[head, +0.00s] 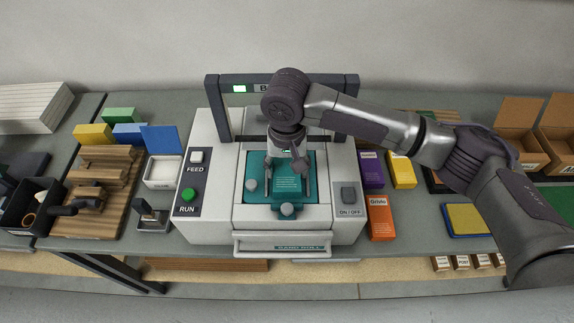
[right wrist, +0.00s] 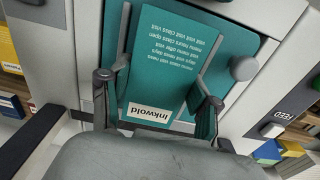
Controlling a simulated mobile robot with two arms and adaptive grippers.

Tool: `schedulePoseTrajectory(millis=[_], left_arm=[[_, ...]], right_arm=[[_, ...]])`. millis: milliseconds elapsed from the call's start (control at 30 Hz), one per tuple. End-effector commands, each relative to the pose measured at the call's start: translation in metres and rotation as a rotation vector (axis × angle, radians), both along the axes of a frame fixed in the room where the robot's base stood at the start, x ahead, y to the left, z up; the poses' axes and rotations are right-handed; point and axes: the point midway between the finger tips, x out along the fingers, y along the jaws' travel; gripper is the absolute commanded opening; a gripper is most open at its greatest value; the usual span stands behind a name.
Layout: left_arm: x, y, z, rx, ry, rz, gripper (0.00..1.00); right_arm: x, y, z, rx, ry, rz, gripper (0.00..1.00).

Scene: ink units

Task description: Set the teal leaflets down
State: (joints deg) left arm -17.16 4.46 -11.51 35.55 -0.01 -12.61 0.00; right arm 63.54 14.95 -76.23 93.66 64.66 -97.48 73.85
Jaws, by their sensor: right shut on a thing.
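The teal leaflets (head: 289,187) are a block with small white print. In the right wrist view the teal leaflets (right wrist: 165,60) show a white label reading "Inkwold". My right gripper (head: 287,176) points down over the middle of the grey press machine, shut on the leaflets with one finger along each side. The leaflets are over the machine's teal bed (head: 254,163). I cannot tell whether they touch it. The right gripper's fingers (right wrist: 160,90) also show in the right wrist view. My left gripper is not in view.
The press (head: 222,216) has grey knobs around the bed, a dark frame (head: 220,110) behind and a green RUN button (head: 187,196). Purple (head: 371,172) and orange (head: 381,218) boxes stand close at its right. A white tray (head: 161,172) is at its left.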

Motion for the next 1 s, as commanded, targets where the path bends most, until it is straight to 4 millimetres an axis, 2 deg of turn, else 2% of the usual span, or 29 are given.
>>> schedulePoseTrajectory(millis=[33,167,200,567,767,1000], left_arm=[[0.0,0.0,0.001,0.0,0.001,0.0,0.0],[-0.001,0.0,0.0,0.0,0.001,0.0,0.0],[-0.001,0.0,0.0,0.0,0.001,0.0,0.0],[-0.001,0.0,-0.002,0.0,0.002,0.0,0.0],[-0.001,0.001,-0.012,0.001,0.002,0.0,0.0],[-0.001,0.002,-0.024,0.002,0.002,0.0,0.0]], right_arm=[[0.0,0.0,-0.001,0.0,0.001,0.0,0.63],[0.0,0.0,-0.001,0.0,0.001,0.0,0.85],[0.0,0.0,-0.001,0.0,0.001,0.0,0.87],[0.0,0.0,0.003,0.001,-0.001,0.0,0.87],[0.001,0.001,0.032,0.004,-0.003,0.001,0.87],[0.001,0.001,0.085,0.003,-0.003,0.001,0.87]])
